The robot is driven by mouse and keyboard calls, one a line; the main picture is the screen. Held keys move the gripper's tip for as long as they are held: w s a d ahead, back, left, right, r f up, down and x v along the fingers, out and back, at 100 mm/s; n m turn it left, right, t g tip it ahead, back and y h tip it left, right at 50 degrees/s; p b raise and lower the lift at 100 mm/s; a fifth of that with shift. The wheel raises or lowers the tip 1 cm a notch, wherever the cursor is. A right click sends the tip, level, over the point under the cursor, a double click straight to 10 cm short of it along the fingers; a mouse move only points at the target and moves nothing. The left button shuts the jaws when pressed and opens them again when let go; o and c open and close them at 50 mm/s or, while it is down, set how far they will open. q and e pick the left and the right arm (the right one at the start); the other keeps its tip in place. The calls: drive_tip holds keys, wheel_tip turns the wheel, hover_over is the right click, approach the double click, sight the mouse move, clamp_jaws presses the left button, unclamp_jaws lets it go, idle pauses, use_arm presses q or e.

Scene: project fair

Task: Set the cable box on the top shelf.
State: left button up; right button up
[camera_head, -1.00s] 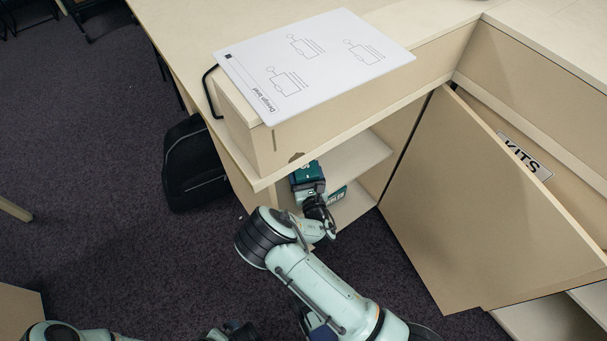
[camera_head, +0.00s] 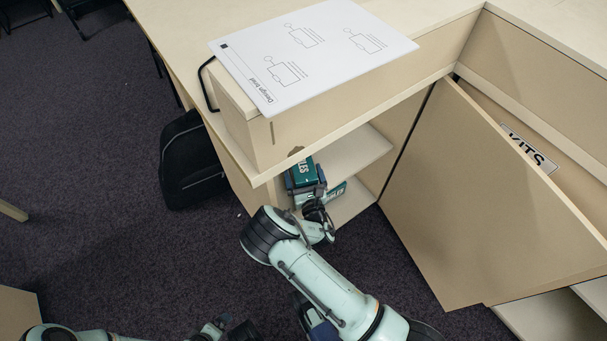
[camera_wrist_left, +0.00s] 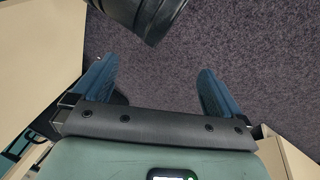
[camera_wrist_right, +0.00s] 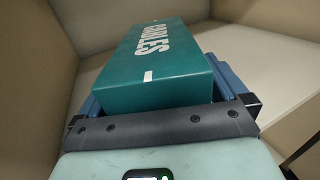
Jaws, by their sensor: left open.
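The cable box (camera_head: 302,172) is teal with white lettering and sits at the open front of the cabinet, below the counter edge. My right gripper (camera_head: 309,194) is shut on it. In the right wrist view the box (camera_wrist_right: 155,75) lies between the fingers, tilted, with its lettered face showing; the fingertips are hidden. The top shelf (camera_head: 357,158) is pale and its visible part is bare. Another teal lettered patch (camera_head: 338,191) shows beside the gripper; I cannot tell whether it belongs to the same box. My left gripper (camera_wrist_left: 157,75) is open and empty above the carpet.
A lower shelf (camera_head: 352,204) lies beneath. The open cabinet door (camera_head: 470,200) stands to the right, near a KITS label (camera_head: 528,150). A design brief sheet (camera_head: 312,52) lies on top of the counter. A black bag (camera_head: 190,160) stands on the floor left of the cabinet.

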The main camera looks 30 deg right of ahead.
drive_tip(key=shift+s+r, duration=0.1)
drive_tip(key=shift+r, duration=0.1)
use_arm(q)
drive_tip(key=shift+g+h, duration=0.3)
drive_tip(key=shift+g, duration=0.3)
drive_tip(key=s, duration=0.1)
drive_tip(key=s+d+r+p, duration=0.1)
drive_tip(key=s+r+p, duration=0.1)
drive_tip(key=shift+s+d+r, duration=0.2)
drive_tip(key=shift+s+d, duration=0.05)
drive_tip(key=shift+d, duration=0.1)
use_arm(e)
drive_tip(key=v, duration=1.2)
